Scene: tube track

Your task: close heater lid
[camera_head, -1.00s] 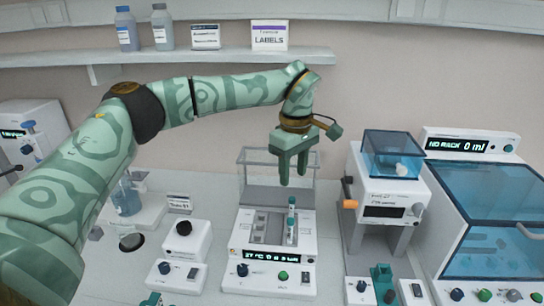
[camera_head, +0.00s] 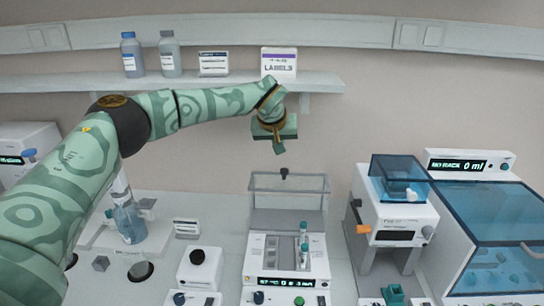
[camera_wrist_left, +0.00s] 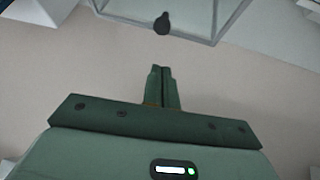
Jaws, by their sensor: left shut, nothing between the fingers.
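The heater (camera_head: 285,262) stands at the lower middle of the head view, with tubes with teal caps (camera_head: 303,240) in its block. Its clear lid (camera_head: 289,205) stands up at the back, open, with a black knob (camera_head: 284,172) on its top edge. My left gripper (camera_head: 279,149) is shut and empty, just above the knob in the picture. In the left wrist view its closed fingers (camera_wrist_left: 163,72) point toward the knob (camera_wrist_left: 162,23), with a gap between them. Part of the lid (camera_wrist_left: 195,15) shows at the top there. My right gripper is not in view.
A device with a blue clear cover (camera_head: 400,178) stands right of the heater, and a larger blue-windowed unit (camera_head: 490,225) beyond it. A shelf (camera_head: 200,84) with bottles and a labels box runs behind my left arm. A bottle (camera_head: 128,220) stands at left.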

